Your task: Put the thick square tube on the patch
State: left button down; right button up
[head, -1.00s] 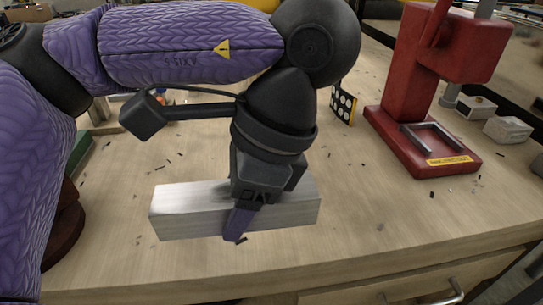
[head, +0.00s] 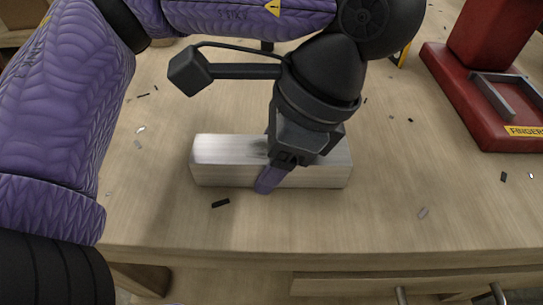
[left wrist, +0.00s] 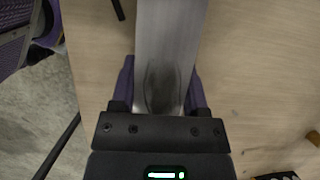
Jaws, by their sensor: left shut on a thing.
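The thick square tube (head: 225,163) is a long silver-grey bar lying crosswise near the bench's front edge in the head view. My left gripper (head: 278,160) is above it, shut across its width right of its middle. One purple finger shows on the near side; the far finger is hidden. In the left wrist view the tube (left wrist: 172,40) runs away between both purple fingers, with a dark oval smudge on its top. The tube is level and close to the bench top; I cannot tell whether it touches. I cannot make out the patch. My right gripper is not in view.
A red press (head: 487,95) stands at the right on the wooden bench (head: 400,170). Small dark scraps, such as one in front of the tube (head: 220,203), are scattered about. The bench is otherwise clear around the tube. Drawers lie below the front edge.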

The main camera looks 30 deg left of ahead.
pick_arm(q)
jog(key=shift+f, duration=0.35)
jog(key=shift+s+d+f+b, duration=0.1)
jog(key=shift+f+b, duration=0.2)
jog(key=shift+b, duration=0.05)
jog(key=shift+c, duration=0.4)
grip_release()
jog(key=shift+r, duration=0.3)
jog(key=p+v, duration=0.2)
jog(key=v, duration=0.2)
jog(key=p+v, duration=0.3)
jog(key=v, duration=0.1)
jog(key=p+v, duration=0.3)
jog(key=v, duration=0.1)
jog(key=shift+r, duration=0.35)
jog(key=shift+r+p, duration=0.15)
jog(key=shift+p, duration=0.15)
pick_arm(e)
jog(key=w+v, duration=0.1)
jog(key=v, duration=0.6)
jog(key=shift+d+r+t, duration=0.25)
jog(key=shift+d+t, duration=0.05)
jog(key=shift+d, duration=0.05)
